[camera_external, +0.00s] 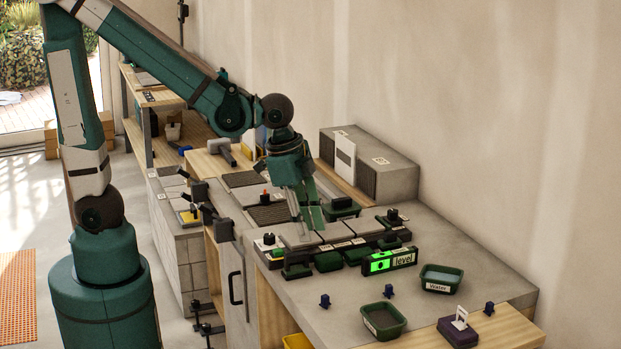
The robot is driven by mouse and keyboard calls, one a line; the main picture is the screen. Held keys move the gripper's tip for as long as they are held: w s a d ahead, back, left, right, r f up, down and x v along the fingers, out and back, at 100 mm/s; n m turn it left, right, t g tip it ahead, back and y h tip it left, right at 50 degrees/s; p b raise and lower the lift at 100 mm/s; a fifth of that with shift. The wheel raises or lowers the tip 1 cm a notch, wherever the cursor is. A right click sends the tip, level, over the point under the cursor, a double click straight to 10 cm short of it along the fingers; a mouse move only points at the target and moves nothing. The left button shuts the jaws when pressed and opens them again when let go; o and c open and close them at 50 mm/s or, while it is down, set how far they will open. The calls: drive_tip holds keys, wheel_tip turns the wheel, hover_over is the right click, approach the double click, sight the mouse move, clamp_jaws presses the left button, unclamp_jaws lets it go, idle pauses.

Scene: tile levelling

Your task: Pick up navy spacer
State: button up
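Small navy spacers stand apart on the grey worktop: one at the front left (324,301), one in the middle (388,291), and one at the right (488,308) near the wooden edge. My gripper (312,228) points down over the grey tiles (334,231), behind and above the spacers and not near any of them. Its green fingers are small in the view and close together. I cannot tell the gap between them or whether anything is held.
A green level with a lit display (390,261) lies in front of the tiles. A water tub (442,279), an empty-looking green tub (383,321) and a purple block (459,333) stand nearby. Bare worktop surrounds the spacers.

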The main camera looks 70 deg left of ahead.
sight(325, 296)
drive_tip(key=d+f+m+g+p, duration=0.1)
drive_tip(key=d+m+p, duration=0.1)
drive_tip(key=d, duration=0.2)
drive_tip(key=s+d+f+m+p, duration=0.1)
drive_tip(key=d+m+p, duration=0.1)
drive_tip(key=d, duration=0.3)
drive_tip(key=d+f+m+g+y+p, duration=0.1)
drive_tip(key=d+f+m+p, duration=0.1)
drive_tip(key=d+p, duration=0.2)
drive_tip(key=shift+s+d+g, duration=0.15)
drive_tip(key=shift+d+g, duration=0.15)
drive_tip(key=shift+d, duration=0.3)
drive_tip(key=shift+f, duration=0.1)
drive_tip(key=shift+f, duration=0.2)
drive_tip(key=shift+f, duration=1.1)
drive_tip(key=shift+f, duration=0.2)
drive_tip(key=shift+f, duration=2.4)
drive_tip(key=shift+c, duration=0.5)
drive_tip(key=c, duration=0.4)
